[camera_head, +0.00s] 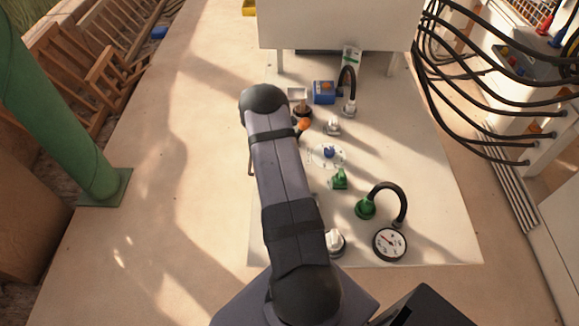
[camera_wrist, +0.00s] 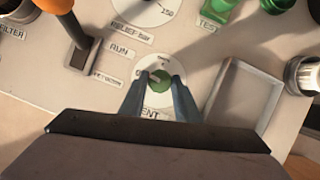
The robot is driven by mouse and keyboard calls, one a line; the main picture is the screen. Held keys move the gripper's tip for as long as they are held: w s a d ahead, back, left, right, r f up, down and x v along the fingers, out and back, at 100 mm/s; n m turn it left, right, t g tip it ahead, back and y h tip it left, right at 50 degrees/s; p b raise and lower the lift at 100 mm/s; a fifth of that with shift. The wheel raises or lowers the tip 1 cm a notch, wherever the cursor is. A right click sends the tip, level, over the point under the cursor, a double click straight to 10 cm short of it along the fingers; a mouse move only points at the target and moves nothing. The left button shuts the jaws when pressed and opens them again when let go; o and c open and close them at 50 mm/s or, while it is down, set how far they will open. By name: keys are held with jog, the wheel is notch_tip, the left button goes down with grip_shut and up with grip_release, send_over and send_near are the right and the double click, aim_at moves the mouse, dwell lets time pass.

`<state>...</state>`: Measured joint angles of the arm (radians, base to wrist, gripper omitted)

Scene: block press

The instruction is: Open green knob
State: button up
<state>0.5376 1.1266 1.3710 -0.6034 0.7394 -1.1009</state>
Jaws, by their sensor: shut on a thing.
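The green knob (camera_wrist: 158,87) is round and sits in the middle of a white dial disc (camera_wrist: 178,68) in the wrist view. A pale pointer bar shows at its upper left. My gripper (camera_wrist: 160,88) has its two blue-grey fingers on the left and right sides of the knob and is shut on it. A label below the dial is partly covered by my gripper and reads "ENT". In the head view the green knob and my gripper are hidden behind my arm.
In the wrist view a lever in a slot (camera_wrist: 83,54) stands left, with an orange part (camera_wrist: 52,6) above it. A shallow tray (camera_wrist: 212,108) and a metal fitting (camera_wrist: 303,76) lie right. Green fittings (camera_wrist: 214,10) are above. A pressure gauge (camera_head: 390,244) stands front right.

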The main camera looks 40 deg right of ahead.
jog(key=m+b, duration=0.2)
jog(key=m+g+b, duration=0.1)
jog(key=shift+w+d+f+y, duration=0.15)
jog(key=shift+w+f+y, duration=0.1)
jog(key=shift+y, duration=0.15)
jog(key=m+y+b, duration=0.1)
jog(key=m+b, duration=0.2)
jog(key=m, duration=0.1)
jog(key=shift+d+g, duration=0.1)
jog(key=shift+g, duration=0.3)
jog(key=m+y+b, duration=0.1)
jog(key=m+b, duration=0.2)
jog(key=shift+d+r+m+y, duration=0.1)
jog(key=shift+m+y, duration=0.2)
jog(key=shift+d+r+m+y+b, duration=0.15)
jog(key=shift+m+y+b, duration=0.6)
jog(key=shift+m, duration=1.05)
jog(key=o, duration=1)
notch_tip(320, 180, up, 10)
jog(key=shift+r, duration=0.1)
